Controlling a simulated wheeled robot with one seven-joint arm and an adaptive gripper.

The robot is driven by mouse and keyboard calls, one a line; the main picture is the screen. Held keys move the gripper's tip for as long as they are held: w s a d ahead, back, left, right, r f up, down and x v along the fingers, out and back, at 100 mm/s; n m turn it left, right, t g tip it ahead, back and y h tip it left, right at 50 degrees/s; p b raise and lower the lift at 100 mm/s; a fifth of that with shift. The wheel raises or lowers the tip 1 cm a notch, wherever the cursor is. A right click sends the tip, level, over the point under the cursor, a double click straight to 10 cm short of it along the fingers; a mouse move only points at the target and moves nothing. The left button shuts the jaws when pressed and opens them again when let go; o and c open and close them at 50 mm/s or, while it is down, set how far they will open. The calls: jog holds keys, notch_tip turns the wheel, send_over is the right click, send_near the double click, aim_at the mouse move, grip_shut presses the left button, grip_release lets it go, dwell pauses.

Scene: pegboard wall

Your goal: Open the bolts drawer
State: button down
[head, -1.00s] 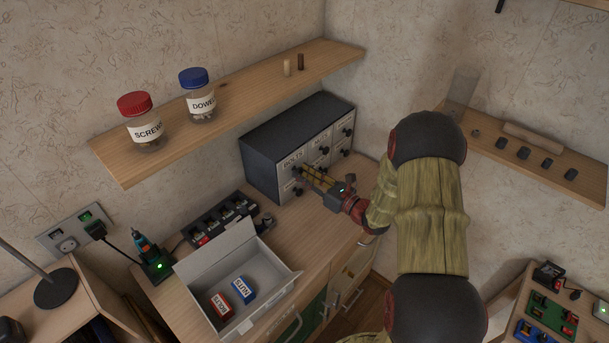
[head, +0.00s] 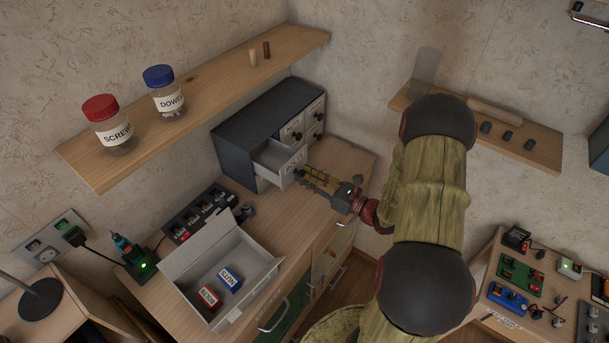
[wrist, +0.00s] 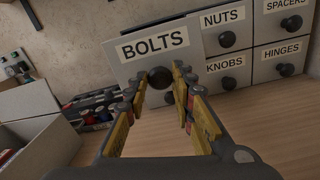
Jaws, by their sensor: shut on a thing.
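The bolts drawer (head: 283,163) is pulled out from the left column of the dark drawer cabinet (head: 236,149), and its inside shows from above in the head view. In the wrist view the BOLTS front (wrist: 125,58) faces me with a round black knob (wrist: 160,77) low on it. My gripper (head: 308,178) is at this knob, its yellow fingers on either side of it; it also shows in the wrist view (wrist: 162,88). It is shut on the knob.
Other closed drawers, such as NUTS (wrist: 222,28) and KNOBS (wrist: 226,72), sit to the right. An open grey box (head: 275,271) with two small boxes stands on the bench at the front left. A shelf (head: 213,88) with jars runs above the cabinet. Bare bench lies below the drawer.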

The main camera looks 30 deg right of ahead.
jog(key=c, duration=1.5)
grip_release()
jog(key=v, duration=1.2)
jog(key=shift+f, duration=0.1)
